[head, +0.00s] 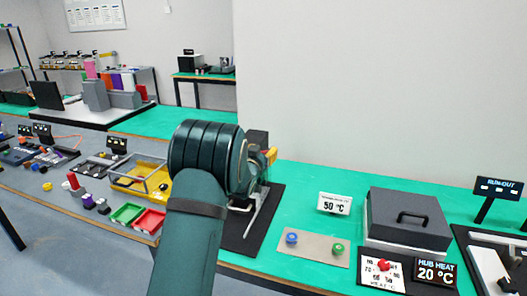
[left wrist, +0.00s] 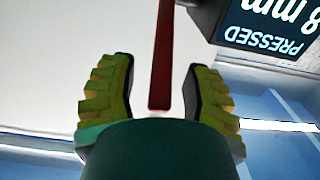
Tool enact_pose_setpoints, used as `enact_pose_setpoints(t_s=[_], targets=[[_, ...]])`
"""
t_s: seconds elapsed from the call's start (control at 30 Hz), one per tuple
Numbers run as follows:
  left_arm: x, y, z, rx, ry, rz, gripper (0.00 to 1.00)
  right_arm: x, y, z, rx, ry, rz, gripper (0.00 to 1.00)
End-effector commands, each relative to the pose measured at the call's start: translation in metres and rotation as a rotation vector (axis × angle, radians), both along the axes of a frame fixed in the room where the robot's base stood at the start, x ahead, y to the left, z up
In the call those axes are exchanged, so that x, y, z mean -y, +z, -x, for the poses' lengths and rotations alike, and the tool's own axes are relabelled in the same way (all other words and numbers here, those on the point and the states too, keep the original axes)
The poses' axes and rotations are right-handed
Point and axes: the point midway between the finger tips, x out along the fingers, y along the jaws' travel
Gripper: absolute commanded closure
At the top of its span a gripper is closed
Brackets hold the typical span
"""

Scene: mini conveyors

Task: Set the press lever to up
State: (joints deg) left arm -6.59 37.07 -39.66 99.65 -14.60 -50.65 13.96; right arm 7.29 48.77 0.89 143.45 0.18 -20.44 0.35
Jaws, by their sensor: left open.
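The red press lever (left wrist: 162,60) comes down from the top edge of the left wrist view. Its free end lies between the two yellow-padded fingers of my left gripper (left wrist: 159,72), with a visible gap on both sides. The fingers are spread and not closed on it. In the head view my left arm covers most of the press, and only a yellow finger of the left gripper (head: 270,157) shows. The press stands on a black base (head: 256,228); the lever is hidden there. My right gripper is not in view.
A dark display (left wrist: 272,22) reading "PRESSED" and "8 mm" is close by the lever. To the right on the green table are a button panel (head: 313,248), a grey lidded box (head: 408,216) and a "HUB HEAT" display (head: 435,271). Coloured bins (head: 128,213) stand left.

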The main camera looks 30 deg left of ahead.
Motion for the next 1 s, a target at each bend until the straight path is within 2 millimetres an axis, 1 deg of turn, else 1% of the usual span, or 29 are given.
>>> enact_pose_setpoints(t_s=[0.13, 0.4, 0.47, 0.5, 0.53, 0.57, 1.0], targets=[[-0.0012, -0.0004, -0.0052, -0.001, 0.0, 0.0, 0.52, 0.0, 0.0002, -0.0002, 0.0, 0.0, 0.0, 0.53], [-0.0013, -0.0002, -0.0055, -0.001, 0.0, 0.001, 0.53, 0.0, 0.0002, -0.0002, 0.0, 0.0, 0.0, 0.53], [-0.0013, -0.0001, -0.0055, -0.001, 0.0, 0.001, 0.74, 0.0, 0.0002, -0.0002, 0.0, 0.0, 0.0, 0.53], [-0.0013, -0.0001, -0.0054, 0.0, 0.0, 0.001, 0.88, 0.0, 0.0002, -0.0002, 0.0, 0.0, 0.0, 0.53], [-0.0013, -0.0001, -0.0054, 0.0, 0.0, 0.001, 0.98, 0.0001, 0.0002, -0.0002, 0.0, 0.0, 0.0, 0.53], [-0.0012, -0.0001, -0.0055, 0.0, 0.0, 0.001, 1.0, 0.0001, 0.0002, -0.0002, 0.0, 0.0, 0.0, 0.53], [-0.0011, 0.0032, -0.0063, -0.009, 0.0, 0.003, 1.0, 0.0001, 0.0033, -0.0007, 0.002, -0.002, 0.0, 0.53]])
